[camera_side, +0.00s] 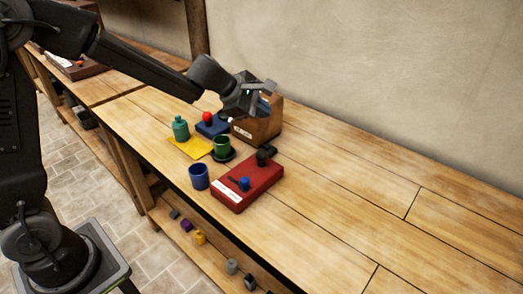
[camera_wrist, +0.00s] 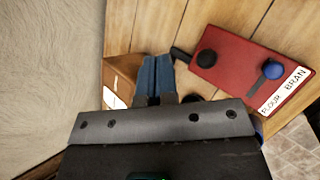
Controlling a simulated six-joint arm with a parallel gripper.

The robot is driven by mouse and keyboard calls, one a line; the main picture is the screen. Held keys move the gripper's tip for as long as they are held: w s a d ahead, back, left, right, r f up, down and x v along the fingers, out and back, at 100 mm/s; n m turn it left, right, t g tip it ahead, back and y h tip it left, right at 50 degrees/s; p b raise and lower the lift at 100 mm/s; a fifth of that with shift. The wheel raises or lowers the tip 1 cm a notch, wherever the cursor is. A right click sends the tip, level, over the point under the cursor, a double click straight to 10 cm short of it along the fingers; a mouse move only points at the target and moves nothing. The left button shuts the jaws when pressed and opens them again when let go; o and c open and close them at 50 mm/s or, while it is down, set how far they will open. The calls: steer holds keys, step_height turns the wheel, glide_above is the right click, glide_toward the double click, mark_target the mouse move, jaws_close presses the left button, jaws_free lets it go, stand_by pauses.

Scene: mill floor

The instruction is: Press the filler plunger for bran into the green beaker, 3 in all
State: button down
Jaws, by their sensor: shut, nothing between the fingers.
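The red filler (camera_side: 262,178) lies on the bench, with a black plunger knob (camera_side: 263,157) and a dark spout at its back end. Its blue knob (camera_wrist: 273,69) sits in a slot at the BRAN end of the FLOUR/BRAN label (camera_wrist: 284,92). The green beaker (camera_side: 222,146) stands upright on a dark saucer (camera_side: 231,157), left of the filler and apart from the spout. My gripper (camera_side: 266,97) is shut and empty, above the wooden box, behind and clear of the filler. Its blue-grey fingers (camera_wrist: 157,62) are together in the wrist view. The beaker's contents cannot be made out.
A wooden box (camera_side: 262,126) stands below my gripper. A blue cup (camera_side: 199,177) stands near the front edge. A teal bottle (camera_side: 180,129) stands on a yellow mat (camera_side: 195,150), beside a blue box (camera_side: 211,127) with a red knob (camera_side: 208,116). The bench to the right is clear.

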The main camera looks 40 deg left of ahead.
mark_target(261, 152)
steer(key=shift+f, duration=0.1)
steer(key=shift+f, duration=4.35)
steer(key=shift+f, duration=0.15)
steer(key=shift+f, duration=0.25)
steer(key=shift+f, duration=1)
steer(key=shift+r, duration=1.4)
steer(key=shift+r, duration=0.1)
steer(key=shift+r, duration=2.4)
